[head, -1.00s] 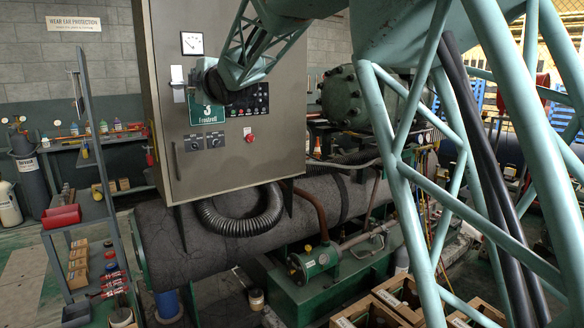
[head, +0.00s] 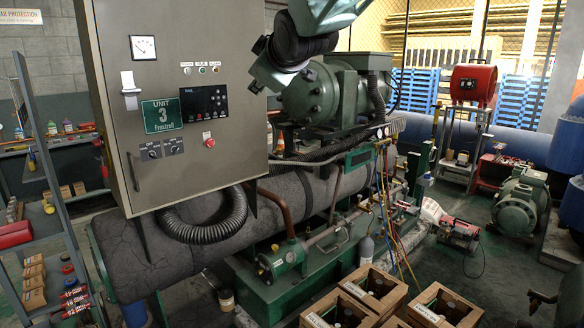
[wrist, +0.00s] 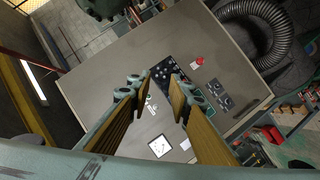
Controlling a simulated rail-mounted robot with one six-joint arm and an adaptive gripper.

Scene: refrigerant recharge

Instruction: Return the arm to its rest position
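My gripper (wrist: 158,88) shows in the wrist view with its two fingers apart and nothing held between them. Beyond the fingers is the grey control cabinet (wrist: 105,75), seen tilted, with its dark display panel (wrist: 172,76) behind the gap. A clear distance seems to lie between fingertips and cabinet, though I cannot measure it. In the head view, part of my arm (head: 305,45) shows at the top, right of the cabinet (head: 225,65). I cannot make out the gripper's fingers in the head view.
Under the cabinet runs a dark insulated vessel (head: 150,250), with a green compressor (head: 325,95) behind. Wooden crates (head: 445,305) stand on the floor in front. A shelf rack (head: 45,150) is at left. A red tank (head: 472,84) and a green motor (head: 522,202) stand at right.

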